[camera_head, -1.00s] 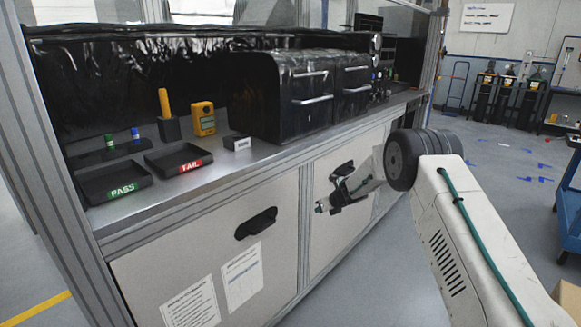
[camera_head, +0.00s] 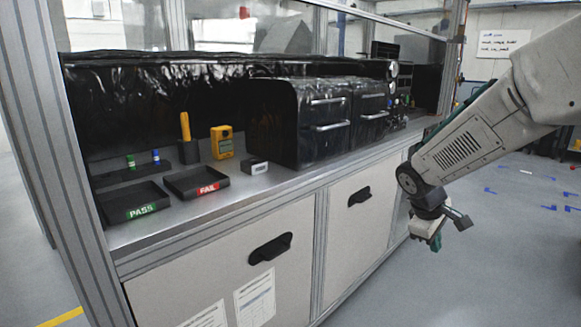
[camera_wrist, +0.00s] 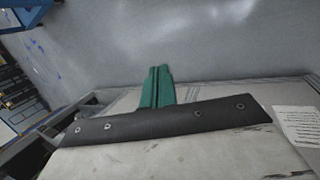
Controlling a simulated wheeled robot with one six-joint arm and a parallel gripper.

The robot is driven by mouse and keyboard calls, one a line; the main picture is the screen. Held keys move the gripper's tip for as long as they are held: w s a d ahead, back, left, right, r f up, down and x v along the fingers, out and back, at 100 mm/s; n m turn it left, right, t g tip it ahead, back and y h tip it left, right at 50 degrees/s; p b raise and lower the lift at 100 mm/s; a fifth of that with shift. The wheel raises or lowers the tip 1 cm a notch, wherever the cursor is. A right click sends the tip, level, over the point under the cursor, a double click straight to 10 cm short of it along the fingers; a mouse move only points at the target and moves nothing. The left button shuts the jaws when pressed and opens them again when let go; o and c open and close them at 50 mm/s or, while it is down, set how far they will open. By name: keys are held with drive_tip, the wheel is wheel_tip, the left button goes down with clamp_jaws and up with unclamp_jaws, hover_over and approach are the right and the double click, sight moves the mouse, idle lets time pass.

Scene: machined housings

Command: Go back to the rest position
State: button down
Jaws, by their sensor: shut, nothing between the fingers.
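My gripper (camera_head: 435,242) hangs at the end of my arm, in front of the right part of the workbench in the head view. Its green fingers point down and are together, with nothing between them. In the wrist view the green fingers (camera_wrist: 157,86) show side by side, closed, above the grey floor. The gripper is apart from the bench and touches nothing that I can see.
The bench top (camera_head: 225,203) holds a PASS tray (camera_head: 128,217), a FAIL tray (camera_head: 208,196), a yellow device (camera_head: 222,142) and a black-covered machine with drawers (camera_head: 330,122). Cabinet doors with black handles (camera_head: 270,248) face me. The floor (camera_head: 500,260) at the right is clear.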

drive_tip(key=s+a+r+m+y, duration=0.1)
drive_tip(key=s+a+r+m, duration=0.1)
drive_tip(key=s, duration=0.8)
drive_tip(key=s+a+r+m+y, duration=0.2)
drive_tip(key=s+a+r+m, duration=0.1)
drive_tip(key=s, duration=0.8)
drive_tip(key=s+a+r+m+y, duration=0.1)
drive_tip(key=s+a+r+m, duration=0.1)
drive_tip(key=s, duration=0.8)
drive_tip(key=shift+s+a+r+m+y, duration=0.15)
drive_tip(key=shift+a+r+m+y, duration=0.25)
drive_tip(key=shift+r, duration=0.65)
